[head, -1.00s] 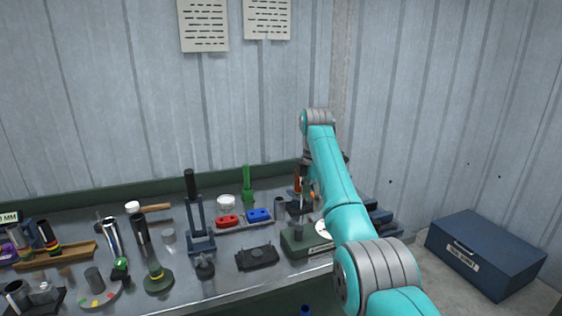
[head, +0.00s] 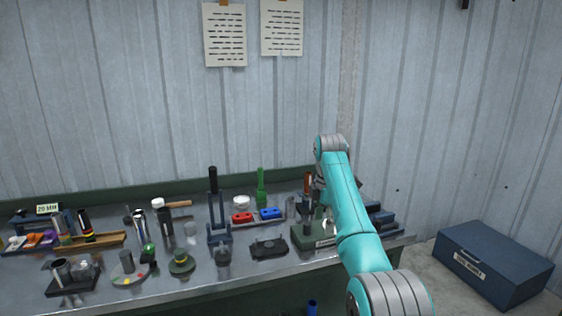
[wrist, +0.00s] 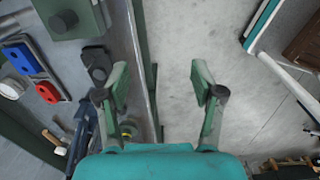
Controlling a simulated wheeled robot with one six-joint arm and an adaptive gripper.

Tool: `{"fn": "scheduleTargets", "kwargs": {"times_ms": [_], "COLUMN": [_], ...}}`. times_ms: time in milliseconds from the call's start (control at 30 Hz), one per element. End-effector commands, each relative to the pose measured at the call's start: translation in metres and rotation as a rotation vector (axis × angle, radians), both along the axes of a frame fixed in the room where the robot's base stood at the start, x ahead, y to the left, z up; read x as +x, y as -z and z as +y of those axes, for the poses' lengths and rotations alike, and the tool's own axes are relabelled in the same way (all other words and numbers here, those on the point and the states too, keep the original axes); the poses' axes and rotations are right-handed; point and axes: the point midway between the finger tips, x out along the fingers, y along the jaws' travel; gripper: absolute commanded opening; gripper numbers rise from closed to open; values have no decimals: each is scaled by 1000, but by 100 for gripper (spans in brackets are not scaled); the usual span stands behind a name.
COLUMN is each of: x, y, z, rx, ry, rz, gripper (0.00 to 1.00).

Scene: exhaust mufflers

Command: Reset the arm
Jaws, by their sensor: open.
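My gripper (wrist: 160,85) is open and empty in the wrist view, its two green fingers wide apart. It points down over the front edge of the bench (wrist: 141,60), with bench top on the left and bare floor between the fingers and to the right. In the head view my teal arm reaches from the lower right toward the right end of the bench (head: 190,285). It hides part of that end, and the gripper cannot be made out clearly there.
A green block fixture (head: 308,238), a black mount (head: 268,248), red (head: 242,217) and blue (head: 270,213) pieces and a dark blue press (head: 217,232) stand near the arm. Several tubes and tools crowd the left. A blue chest (head: 493,265) lies on the floor at right.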

Motion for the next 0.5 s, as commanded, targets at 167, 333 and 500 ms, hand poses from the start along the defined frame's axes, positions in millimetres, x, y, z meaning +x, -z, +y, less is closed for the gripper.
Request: {"fn": "scheduleTargets", "kwargs": {"times_ms": [167,333,500], "x": [2,3,1], "y": [29,66,119], "z": [-1,-3,-5], "rx": [3,7,17], "ry": [33,79,145], "rz": [-22,-53,-97], "gripper": [67,67,67]}}
